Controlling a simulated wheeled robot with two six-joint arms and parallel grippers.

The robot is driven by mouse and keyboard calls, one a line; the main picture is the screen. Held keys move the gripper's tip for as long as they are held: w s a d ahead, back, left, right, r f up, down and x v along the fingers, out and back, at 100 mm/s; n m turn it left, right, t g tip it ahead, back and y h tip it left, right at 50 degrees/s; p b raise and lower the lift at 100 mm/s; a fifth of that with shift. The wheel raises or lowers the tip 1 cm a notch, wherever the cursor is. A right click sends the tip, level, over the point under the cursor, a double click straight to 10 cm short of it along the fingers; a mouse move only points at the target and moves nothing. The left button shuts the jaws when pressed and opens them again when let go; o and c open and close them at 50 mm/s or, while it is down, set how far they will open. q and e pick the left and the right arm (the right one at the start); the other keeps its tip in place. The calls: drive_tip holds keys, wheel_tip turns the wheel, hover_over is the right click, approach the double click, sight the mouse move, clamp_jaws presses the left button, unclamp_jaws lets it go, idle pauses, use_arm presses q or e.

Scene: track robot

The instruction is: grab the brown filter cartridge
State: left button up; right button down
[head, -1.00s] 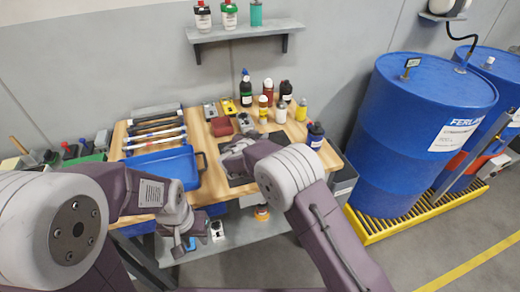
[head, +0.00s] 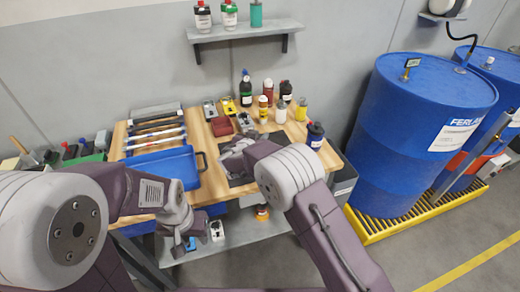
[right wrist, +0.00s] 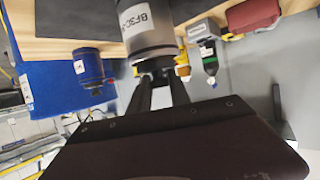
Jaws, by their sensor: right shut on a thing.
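In the head view the right fingers and the cylinder are hidden behind my right arm, over the dark mat on the bench. My left gripper (head: 178,243) hangs in front of the bench's front edge, apart from the things on it; I cannot tell its opening.
The wooden bench (head: 203,118) carries a blue tray (head: 165,170), several tools at the back left, a dark red box (head: 221,126) and several bottles at the back right. A wall shelf (head: 240,31) is above. Blue drums (head: 405,135) stand to the right on a yellow pallet.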

drive_tip(key=shift+s+f, duration=0.1)
drive_tip(key=shift+f, duration=0.15)
wheel_tip(320, 180, up, 10)
drive_tip(key=shift+r, duration=0.15)
